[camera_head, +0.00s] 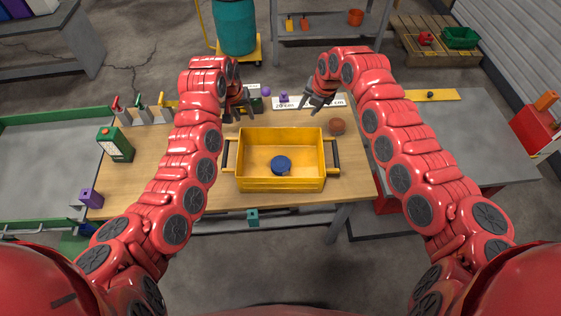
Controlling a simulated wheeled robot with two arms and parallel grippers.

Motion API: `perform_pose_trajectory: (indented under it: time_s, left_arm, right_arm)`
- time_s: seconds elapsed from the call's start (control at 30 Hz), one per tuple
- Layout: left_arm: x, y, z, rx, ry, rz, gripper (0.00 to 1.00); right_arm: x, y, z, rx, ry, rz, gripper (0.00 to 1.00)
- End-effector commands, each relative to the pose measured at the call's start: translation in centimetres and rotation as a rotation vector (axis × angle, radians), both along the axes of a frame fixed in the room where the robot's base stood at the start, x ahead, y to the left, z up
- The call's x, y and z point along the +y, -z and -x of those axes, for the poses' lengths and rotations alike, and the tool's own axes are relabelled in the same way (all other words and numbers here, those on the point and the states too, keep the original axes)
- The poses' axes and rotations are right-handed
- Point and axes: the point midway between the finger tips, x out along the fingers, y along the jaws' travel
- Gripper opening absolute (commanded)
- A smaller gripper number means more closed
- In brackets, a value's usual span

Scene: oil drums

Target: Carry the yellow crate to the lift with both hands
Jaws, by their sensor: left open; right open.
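The yellow crate (281,184) stands upright on the wooden table, with a dark handle on its left and right ends. A blue round object (281,165) lies inside it. My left gripper (243,112) is open and empty, beyond the crate's far left corner. My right gripper (312,106) is open and empty, beyond the crate's far right side. Neither gripper touches the crate or its handles. At the left, a grey platform with green rails (40,165) adjoins the table and may be the lift; I cannot tell for certain.
A green box-shaped can (116,145) and a purple block (91,198) stand on the table's left. Clamps (139,113) line its far left edge. A brown round object (337,126) sits beside the crate's far right corner. A grey table (455,135) stands at right.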

Motion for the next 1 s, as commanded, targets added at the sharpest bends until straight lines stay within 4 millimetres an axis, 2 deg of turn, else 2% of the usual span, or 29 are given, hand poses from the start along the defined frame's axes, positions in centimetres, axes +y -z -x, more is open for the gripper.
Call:
perform_pose_trajectory:
  time_s: [0.03, 0.13, 0.2, 0.3, 0.67, 1.0]
  left_arm:
    - [0.8, -0.8, 1.4, 0.065, 0.013, -0.037, 0.41]
    - [1.7, -1.7, 4.1, 0.178, 0.031, -0.091, 0.41]
    - [2.3, -2.2, 5.3, 0.225, 0.034, -0.116, 0.41]
    - [2.6, -2.4, 6.1, 0.257, 0.036, -0.131, 0.41]
    - [2.4, -2.1, 6.1, 0.257, 0.037, -0.127, 0.41]
    - [2.2, 2.1, 6.1, 0.259, 0.038, -0.123, 0.41]
  right_arm:
    - [-1.5, 0.1, 1.9, 0.058, -0.087, 0.082, 0.41]
    - [-3.7, 0.1, 5.2, 0.164, -0.229, 0.198, 0.41]
    - [-4.8, 0.1, 6.6, 0.211, -0.285, 0.242, 0.41]
    - [-5.4, 0.1, 7.5, 0.244, -0.323, 0.27, 0.41]
    - [-5.3, 0.4, 7.5, 0.243, -0.324, 0.266, 0.41]
    - [-5.2, 4.5, 7.5, 0.24, -0.324, 0.262, 0.41]
